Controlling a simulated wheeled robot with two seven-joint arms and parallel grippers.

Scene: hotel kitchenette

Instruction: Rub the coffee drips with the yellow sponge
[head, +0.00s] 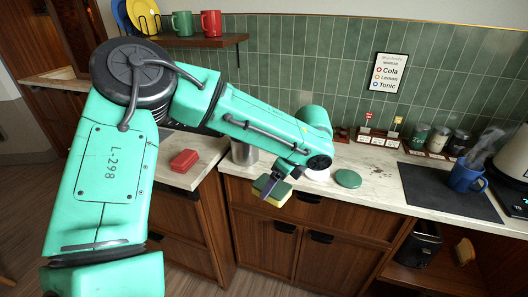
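My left gripper (276,183) reaches in from the left over the counter's front edge. It is shut on the yellow sponge (280,196), which has a dark green side, and holds it in front of the drawer fronts. The gripper's fingers hide part of the sponge. Brownish marks (377,169) show on the pale counter (375,190) right of a green disc; I cannot tell whether they are coffee drips or the stone's pattern. My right gripper is not in view.
A metal canister (244,152), a white round item (318,174) and the green disc (348,178) stand near the gripper. A black mat (446,192) and steaming blue mug (466,177) are right. Jars (439,139) line the back.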

